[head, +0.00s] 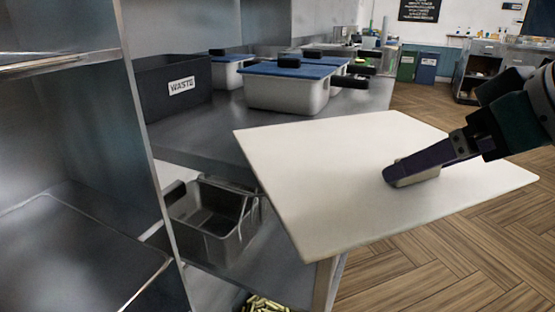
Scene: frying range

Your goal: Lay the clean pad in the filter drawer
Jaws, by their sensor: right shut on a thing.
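The clean pad (310,165) is a large flat off-white sheet in the middle of the head view. It is held in the air, seemingly near level, and hides part of the steel table's right side. My right gripper (400,177) comes in from the right and is shut on a small pale grip block (420,178) on the pad's upper face. A steel cabinet on the left holds a flat, rimmed metal surface (70,250) low down; I cannot tell for sure whether this is the filter drawer. My left gripper is out of view.
A steel table (210,125) carries a dark WASTE bin (175,88) and blue-lidded tubs (288,88). A grey wire-handled basket (210,215) stands on its lower shelf. A cabinet post (155,170) stands between the pad and the left cabinet. Wood floor (430,265) is open at right.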

